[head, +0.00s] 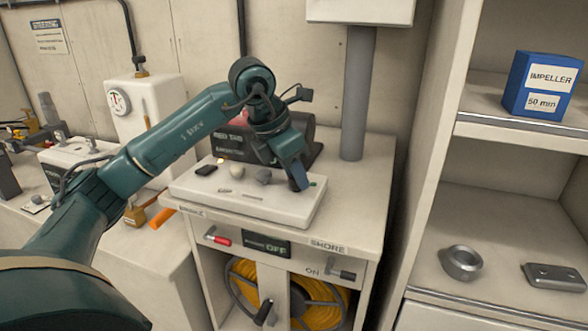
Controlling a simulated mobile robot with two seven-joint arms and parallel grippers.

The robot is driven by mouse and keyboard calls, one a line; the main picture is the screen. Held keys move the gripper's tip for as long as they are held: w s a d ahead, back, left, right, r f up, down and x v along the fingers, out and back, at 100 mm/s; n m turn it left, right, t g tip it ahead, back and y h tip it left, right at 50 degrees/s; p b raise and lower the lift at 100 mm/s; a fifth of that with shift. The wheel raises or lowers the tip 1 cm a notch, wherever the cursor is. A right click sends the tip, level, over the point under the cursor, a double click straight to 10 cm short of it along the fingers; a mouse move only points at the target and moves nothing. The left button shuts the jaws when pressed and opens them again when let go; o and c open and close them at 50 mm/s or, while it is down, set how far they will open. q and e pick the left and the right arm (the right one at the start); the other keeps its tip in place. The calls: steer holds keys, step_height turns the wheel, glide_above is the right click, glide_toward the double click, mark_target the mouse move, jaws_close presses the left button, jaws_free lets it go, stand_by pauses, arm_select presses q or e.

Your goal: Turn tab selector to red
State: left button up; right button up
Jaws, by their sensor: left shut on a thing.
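A white slab-like panel (245,196) lies on top of the cabinet. On it, from left to right, are a small black piece (206,170), a small reddish-orange spot (220,160), a pale round piece (237,171) and a grey round piece (263,177). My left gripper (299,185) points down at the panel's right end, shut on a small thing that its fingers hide. I cannot tell which part is the tab selector. A small green spot (313,184) shows just right of the fingertips. My right gripper is not in view.
A grey post (357,95) rises behind the panel. Below are a red-tipped lever (218,238), an "OFF" display (267,245), a black handle (342,274) and a yellow coil (318,303). A shelf at right holds a blue impeller box (543,83).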

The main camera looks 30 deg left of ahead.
arm_select(q)
steer(key=n+y, duration=0.1)
steer(key=n, duration=0.2)
steer(key=shift+d+n+t, duration=0.15)
steer(key=shift+n+t, duration=0.15)
steer(key=shift+r+n+y, duration=0.1)
steer(key=shift+n+y, duration=0.7)
steer(key=shift+n, duration=0.9)
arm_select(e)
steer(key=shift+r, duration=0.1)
arm_select(q)
steer(key=o, duration=1)
steer(key=shift+c, duration=0.2)
steer(key=p+v, duration=0.2)
steer(key=v, duration=1.1)
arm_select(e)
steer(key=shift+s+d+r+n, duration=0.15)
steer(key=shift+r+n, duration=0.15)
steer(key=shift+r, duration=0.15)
